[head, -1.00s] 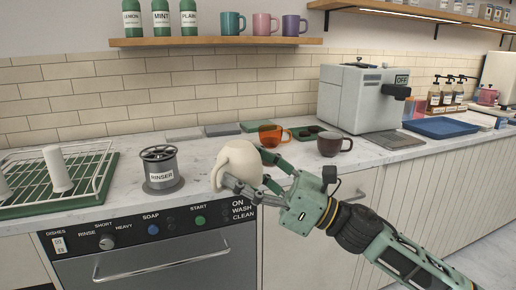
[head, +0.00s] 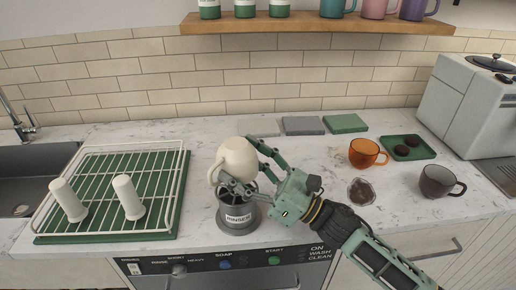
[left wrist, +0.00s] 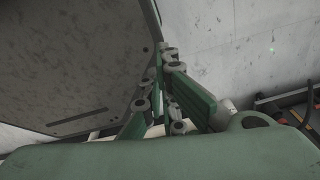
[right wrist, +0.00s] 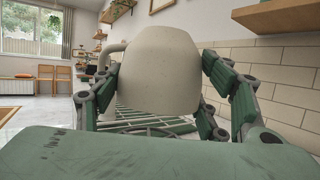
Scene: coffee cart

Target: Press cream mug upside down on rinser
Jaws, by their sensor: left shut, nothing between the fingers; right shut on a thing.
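The cream mug (head: 236,160) is held by my right gripper (head: 250,168), whose fingers are around its sides. The mug is upside down and somewhat tilted, with its handle to the left. It is above the dark grey rinser (head: 238,216) in the head view; whether it touches the rinser top is hard to tell. In the right wrist view the mug (right wrist: 160,70) sits between the fingers, with part of the rinser's top (right wrist: 150,132) below it. My left gripper (left wrist: 168,75) shows only in the left wrist view, shut and empty.
A shelf (head: 310,22) hangs above.

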